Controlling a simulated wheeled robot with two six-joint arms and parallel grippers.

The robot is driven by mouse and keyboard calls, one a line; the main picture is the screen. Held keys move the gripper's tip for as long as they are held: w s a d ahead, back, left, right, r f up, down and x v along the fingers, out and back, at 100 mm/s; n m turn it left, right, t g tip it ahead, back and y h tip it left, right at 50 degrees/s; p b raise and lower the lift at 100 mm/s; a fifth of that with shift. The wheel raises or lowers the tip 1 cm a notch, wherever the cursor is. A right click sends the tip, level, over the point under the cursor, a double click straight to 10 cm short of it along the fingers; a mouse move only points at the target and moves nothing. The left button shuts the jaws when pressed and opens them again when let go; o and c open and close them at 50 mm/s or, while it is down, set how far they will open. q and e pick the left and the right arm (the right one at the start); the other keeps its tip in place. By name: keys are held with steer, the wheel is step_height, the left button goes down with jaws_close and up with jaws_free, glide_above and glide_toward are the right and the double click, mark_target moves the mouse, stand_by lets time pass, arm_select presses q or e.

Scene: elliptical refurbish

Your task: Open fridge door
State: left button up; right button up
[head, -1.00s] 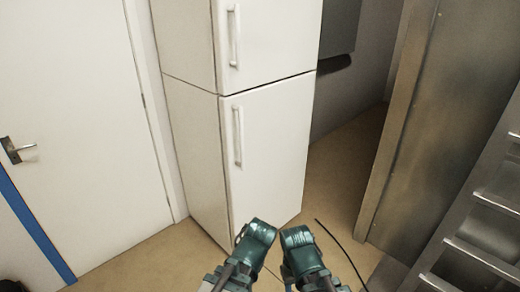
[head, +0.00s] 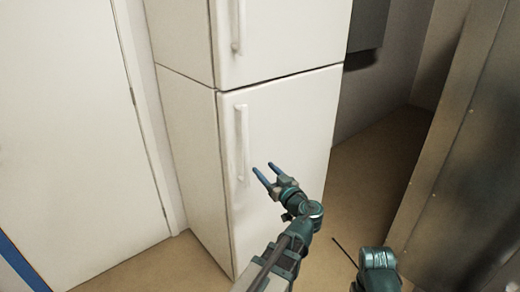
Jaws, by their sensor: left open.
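The white fridge (head: 190,150) stands ahead, with an upper door (head: 285,40) and a lower door (head: 285,130), both shut. The upper door has a vertical handle (head: 240,25) near its left edge. The lower door has a similar vertical handle (head: 242,142) near its left edge. My left gripper (head: 264,172) is open and empty, with its two blue fingers pointing up and left. It is in front of the lower door, just right of the handle's lower part and apart from it in the picture. My right arm shows at the bottom right; its gripper is out of view.
A white room door (head: 75,130) is at the left, beside the fridge. A tall metal panel (head: 450,150) stands at the right. Tan floor (head: 355,170) shows between the fridge and the panel. A thin dark cable (head: 345,252) lies near my right arm.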

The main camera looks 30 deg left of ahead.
mark_target(247, 152)
arm_select(q)
steer(key=x, duration=1.3)
steer(key=shift+w+a, duration=0.15)
steer(key=shift+a, duration=0.2)
jaws_close()
stand_by(1.0)
